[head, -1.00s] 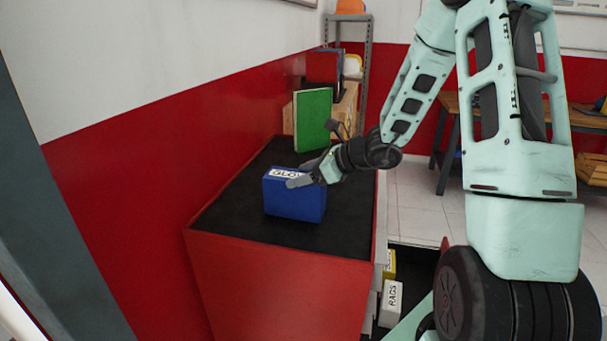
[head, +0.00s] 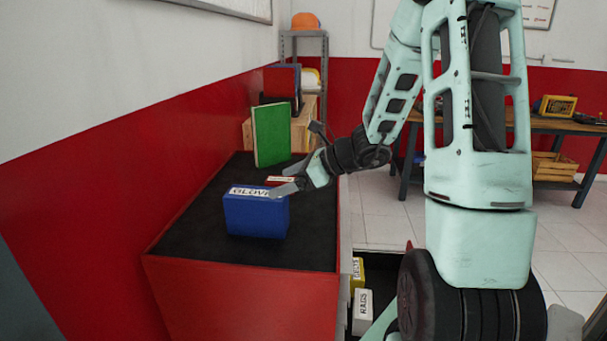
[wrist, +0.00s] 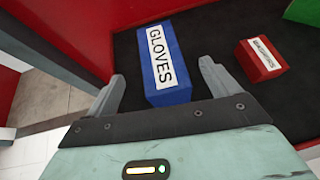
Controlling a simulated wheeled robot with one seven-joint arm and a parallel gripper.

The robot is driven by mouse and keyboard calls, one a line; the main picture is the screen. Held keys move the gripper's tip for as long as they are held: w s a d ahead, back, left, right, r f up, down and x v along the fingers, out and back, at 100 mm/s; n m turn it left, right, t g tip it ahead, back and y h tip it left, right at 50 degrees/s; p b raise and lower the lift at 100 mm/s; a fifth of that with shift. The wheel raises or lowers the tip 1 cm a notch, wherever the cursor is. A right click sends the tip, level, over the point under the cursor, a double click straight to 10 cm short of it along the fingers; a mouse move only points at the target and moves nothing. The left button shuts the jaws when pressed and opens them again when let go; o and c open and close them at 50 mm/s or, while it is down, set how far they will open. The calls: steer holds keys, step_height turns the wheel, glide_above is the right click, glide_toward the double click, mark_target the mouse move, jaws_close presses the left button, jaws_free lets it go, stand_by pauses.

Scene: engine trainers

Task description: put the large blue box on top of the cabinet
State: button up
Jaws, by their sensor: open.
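The large blue box (head: 256,215), labelled GLOVES, stands upright on the black top of the red cabinet (head: 240,295). In the wrist view the blue box (wrist: 164,62) lies ahead of and between my open fingers, with its label up. My gripper (head: 280,188) is open and sits just behind and right of the box's top in the head view. In the wrist view my gripper (wrist: 160,88) holds nothing, and dark surface shows between the box and the right finger.
A small red box (wrist: 262,60) lies on the cabinet top right of the blue box. A green book-like block (head: 271,134) stands behind, with a wooden crate (head: 304,125) beyond. A yellow box (head: 357,272) and a white RAGS box (head: 363,310) sit low beside the cabinet.

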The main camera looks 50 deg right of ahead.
steer(key=v, duration=0.5)
steer(key=s+a+f+n+g, duration=0.1)
steer(key=s+a+n+g, duration=0.15)
steer(key=a+n, duration=0.35)
steer(key=s+a+f+n+g+y, duration=0.15)
steer(key=a+n+g, duration=0.25)
steer(key=a, duration=0.5)
steer(key=s+a+n+g, duration=0.3)
steer(key=a+n, duration=0.2)
steer(key=a, duration=0.2)
steer(key=s+a+f+n+h, duration=0.1)
steer(key=s+a+n+h, duration=0.2)
steer(key=n, duration=0.8)
steer(key=s+a+n+h, duration=0.4)
steer(key=s+a+n, duration=0.4)
steer(key=s+n, duration=0.2)
steer(key=shift+s+f+n+g, duration=0.4)
steer(key=shift+n+g, duration=0.05)
steer(key=shift+n, duration=0.25)
steer(key=shift+a, duration=0.15)
